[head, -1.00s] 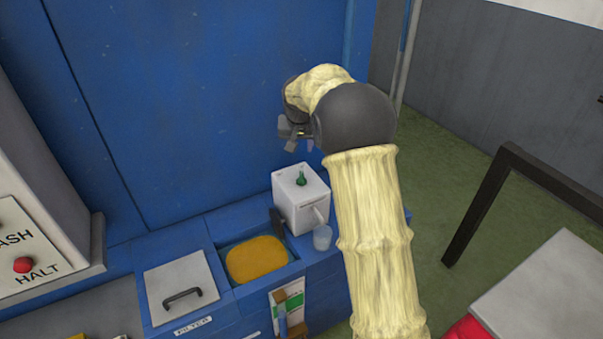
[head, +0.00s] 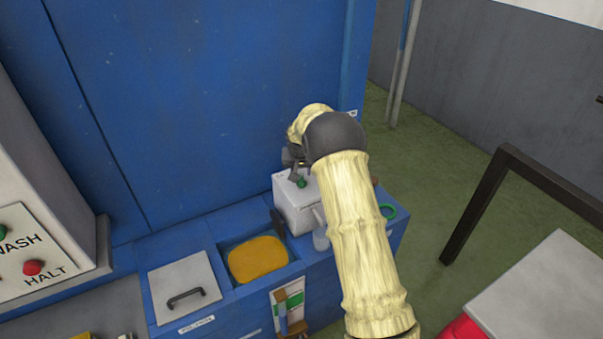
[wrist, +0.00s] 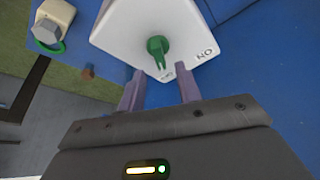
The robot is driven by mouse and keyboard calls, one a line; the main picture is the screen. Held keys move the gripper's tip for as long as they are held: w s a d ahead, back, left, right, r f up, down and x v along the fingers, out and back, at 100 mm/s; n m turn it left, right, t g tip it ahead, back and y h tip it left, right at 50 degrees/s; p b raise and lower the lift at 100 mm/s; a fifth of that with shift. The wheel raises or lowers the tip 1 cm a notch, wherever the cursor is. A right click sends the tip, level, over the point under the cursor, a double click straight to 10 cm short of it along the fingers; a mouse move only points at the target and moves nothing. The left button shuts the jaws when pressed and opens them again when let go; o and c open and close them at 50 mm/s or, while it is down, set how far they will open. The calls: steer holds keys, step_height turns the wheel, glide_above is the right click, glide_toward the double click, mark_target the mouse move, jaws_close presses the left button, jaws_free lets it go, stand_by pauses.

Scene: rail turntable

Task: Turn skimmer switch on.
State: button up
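The skimmer switch is a green knob (wrist: 158,48) on top of a white box (wrist: 120,22). In the wrist view the knob's pointer is toward the lower label, which is too small to read surely; an "ON" label sits to its right. In the head view the white box (head: 296,205) stands on the blue cabinet, with the green knob (head: 302,183) on its top. My gripper (wrist: 160,88) is open and empty, its two fingers apart just short of the knob, one to each side of it. I cannot tell whether they touch the box.
An open basin with orange contents (head: 258,258) lies left of the box, beside a grey lid with a handle (head: 184,286). A clear cup (head: 320,239) stands close in front of the box. A green ring (head: 388,212) is to its right.

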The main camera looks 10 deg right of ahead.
mark_target(301, 177)
steer(key=shift+p+x, duration=0.5)
steer(key=shift+x, duration=1.65)
jaws_close()
